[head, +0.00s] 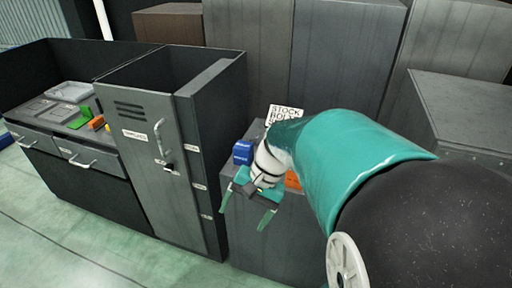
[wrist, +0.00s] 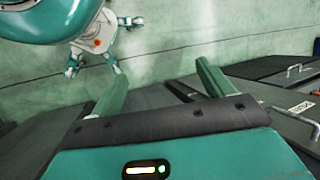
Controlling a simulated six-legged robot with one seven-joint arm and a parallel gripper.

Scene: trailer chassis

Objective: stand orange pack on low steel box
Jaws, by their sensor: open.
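My gripper (head: 248,203) is open, its two fingers apart beside the front edge of a low grey steel box (head: 268,240). In the wrist view the gripper (wrist: 160,85) has nothing between its fingers. An orange item (head: 292,180) shows on top of the low box, just right of my wrist. My arm hides most of it, so I cannot tell its full shape or whether it stands upright. Another small orange block (head: 96,123) lies on the workbench at the left. I cannot tell for certain which one is the orange pack.
A blue box (head: 242,152) and a sign card (head: 284,113) are on the low box, behind my gripper. A tall grey locker (head: 160,150) stands left. The workbench holds a green item (head: 80,119) and grey trays (head: 70,91). Green floor (head: 70,240) is clear in front.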

